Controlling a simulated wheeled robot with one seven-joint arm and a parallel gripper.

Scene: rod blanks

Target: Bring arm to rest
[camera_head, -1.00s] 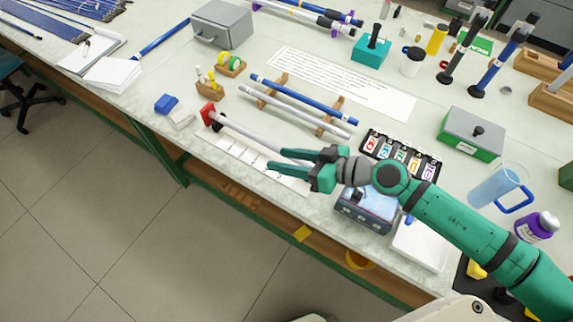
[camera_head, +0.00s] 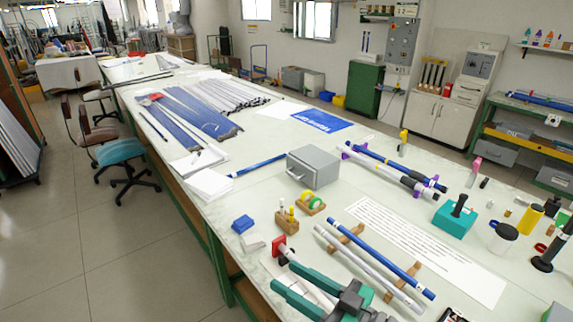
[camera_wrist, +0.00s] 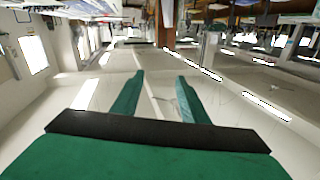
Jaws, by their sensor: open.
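My gripper (camera_head: 284,276) shows at the bottom of the head view, with two green fingers spread apart and pointing to the upper left. Its fingertips appear just below a red block (camera_head: 280,248) on the bench; the height between them cannot be told. In the wrist view my gripper (camera_wrist: 161,76) shows its two fingers apart with nothing held between them. Most of my arm is outside the head view. A blue rod (camera_head: 382,258) and pale rods lie on wooden rests (camera_head: 346,237) to the right of the gripper.
A grey metal box (camera_head: 314,167), a blue block (camera_head: 242,224) and a teal holder (camera_head: 455,217) stand on the bench. Blue and silver rods (camera_head: 195,112) lie farther back. A teal chair (camera_head: 118,150) stands left of the bench; the floor at lower left is clear.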

